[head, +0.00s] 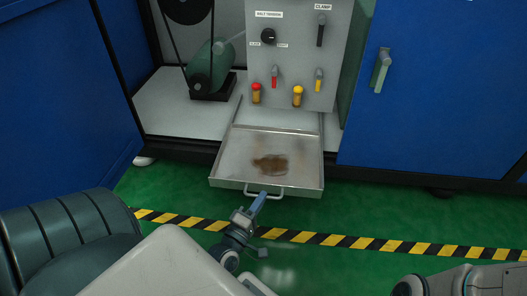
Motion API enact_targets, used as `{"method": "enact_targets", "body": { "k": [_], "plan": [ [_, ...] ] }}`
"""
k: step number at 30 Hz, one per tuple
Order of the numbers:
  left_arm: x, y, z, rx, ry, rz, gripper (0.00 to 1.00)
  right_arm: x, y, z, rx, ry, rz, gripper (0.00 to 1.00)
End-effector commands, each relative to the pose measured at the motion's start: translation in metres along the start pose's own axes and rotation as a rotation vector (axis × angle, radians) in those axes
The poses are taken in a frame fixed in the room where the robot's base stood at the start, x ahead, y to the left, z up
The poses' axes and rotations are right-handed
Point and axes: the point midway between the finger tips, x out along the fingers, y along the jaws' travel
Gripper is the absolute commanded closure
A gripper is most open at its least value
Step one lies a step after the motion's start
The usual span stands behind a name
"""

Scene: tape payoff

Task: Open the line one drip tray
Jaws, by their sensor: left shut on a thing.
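The drip tray (235,157) is a shallow grey metal tray that stands pulled out from the cabinet floor on rails, toward me. A brown stain lies on its bottom. Its bar handle (278,194) is on the front wall. My left gripper (261,196) is at this handle and shut on it, at the left part of the bar. The fingertips are small in view. My right arm shows at the bottom right, but its gripper is not in view.
Behind the tray stands a grey panel (345,50) with a knob, levers and red and yellow capped fittings. A green motor (209,67) with a belt is at the left. Blue doors (440,90) flank the bay. A yellow-black stripe (365,243) crosses the clear green floor.

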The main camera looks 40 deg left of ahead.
Motion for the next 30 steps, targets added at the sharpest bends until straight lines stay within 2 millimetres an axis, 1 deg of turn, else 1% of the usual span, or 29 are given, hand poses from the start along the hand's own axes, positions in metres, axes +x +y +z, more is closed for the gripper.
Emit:
{"method": "enact_targets", "body": {
  "k": [1,3,7,12,20,21,23,24,30],
  "plan": [
    [-0.009,0.001,0.004,-0.002,0.002,-0.003,1.0,-0.001,0.0,0.0,0.001,0.0,0.003,0.64],
    [-0.018,0.003,0.007,-0.002,0.001,-0.002,1.0,-0.001,0.0,0.0,0.001,0.0,0.004,0.64],
    [-0.029,0.005,0.012,-0.001,0.001,-0.002,1.0,-0.001,0.001,-0.001,0.001,0.0,0.003,0.64],
    [-0.033,0.006,0.014,0.0,0.0,-0.001,1.0,-0.001,0.0,-0.001,0.0,0.0,0.001,0.64],
    [-0.033,0.006,0.014,0.0,0.0,-0.001,1.0,-0.001,0.0,-0.001,-0.001,0.001,-0.002,0.64],
    [-0.033,0.006,0.014,0.0,0.0,-0.001,0.89,-0.001,0.0,-0.001,-0.001,0.001,-0.003,0.64],
    [-0.033,0.006,0.014,0.0,0.0,-0.001,0.78,-0.001,0.0,-0.001,-0.001,0.001,-0.003,0.64],
    [-0.033,0.006,0.014,0.0,0.0,-0.001,0.7,-0.001,0.0,-0.001,-0.001,0.001,-0.003,0.64],
    [-0.033,0.006,0.014,0.0,0.0,0.0,0.69,-0.001,0.0,-0.001,-0.001,0.001,-0.003,0.64]
  ]
}}
